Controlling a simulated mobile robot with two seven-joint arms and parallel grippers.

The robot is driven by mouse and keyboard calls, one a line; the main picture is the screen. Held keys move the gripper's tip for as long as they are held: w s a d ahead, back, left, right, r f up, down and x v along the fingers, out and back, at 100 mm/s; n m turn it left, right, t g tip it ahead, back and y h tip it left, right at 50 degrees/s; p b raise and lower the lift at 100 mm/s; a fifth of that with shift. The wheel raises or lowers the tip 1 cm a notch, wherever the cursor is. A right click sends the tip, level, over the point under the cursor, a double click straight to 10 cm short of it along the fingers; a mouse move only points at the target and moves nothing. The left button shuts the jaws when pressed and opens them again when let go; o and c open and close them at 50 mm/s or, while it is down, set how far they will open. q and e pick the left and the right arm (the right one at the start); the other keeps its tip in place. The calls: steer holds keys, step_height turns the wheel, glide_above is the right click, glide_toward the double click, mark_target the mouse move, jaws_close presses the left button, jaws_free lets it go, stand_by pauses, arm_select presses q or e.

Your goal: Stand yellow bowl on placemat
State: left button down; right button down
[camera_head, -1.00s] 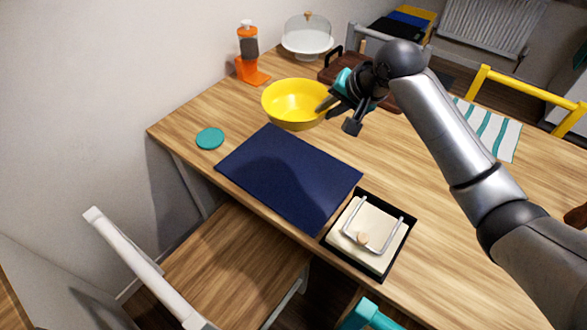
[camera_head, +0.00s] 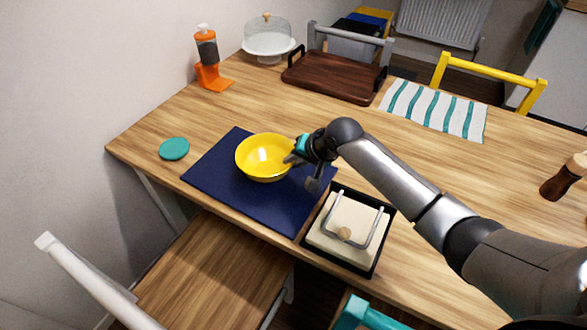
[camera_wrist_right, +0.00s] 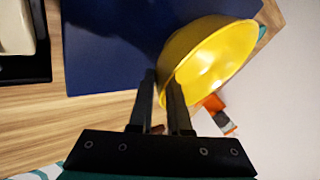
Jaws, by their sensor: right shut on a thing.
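The yellow bowl (camera_head: 262,160) is upright over the dark blue placemat (camera_head: 222,185) in the head view. I cannot tell whether its base touches the mat. My right gripper (camera_head: 294,160) is shut on the bowl's right rim. In the right wrist view the bowl (camera_wrist_right: 190,55) shows beyond my right gripper's fingers (camera_wrist_right: 162,85), with its wall at the fingertips. The placemat (camera_wrist_right: 110,40) lies below it there. My left gripper is not in view.
A black tray with a cream napkin holder (camera_head: 345,228) stands at the mat's right. A teal coaster (camera_head: 174,149) lies to the left. An orange dispenser (camera_head: 208,60), a cake dome (camera_head: 267,40) and a brown tray (camera_head: 335,76) stand at the back.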

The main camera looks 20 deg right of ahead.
step_height(320, 180, down, 2)
steer(key=shift+f, duration=0.15)
steer(key=c, duration=1.3)
jaws_free()
steer(key=shift+f, duration=0.1)
steer(key=o, duration=0.4)
steer(key=shift+o, duration=0.2)
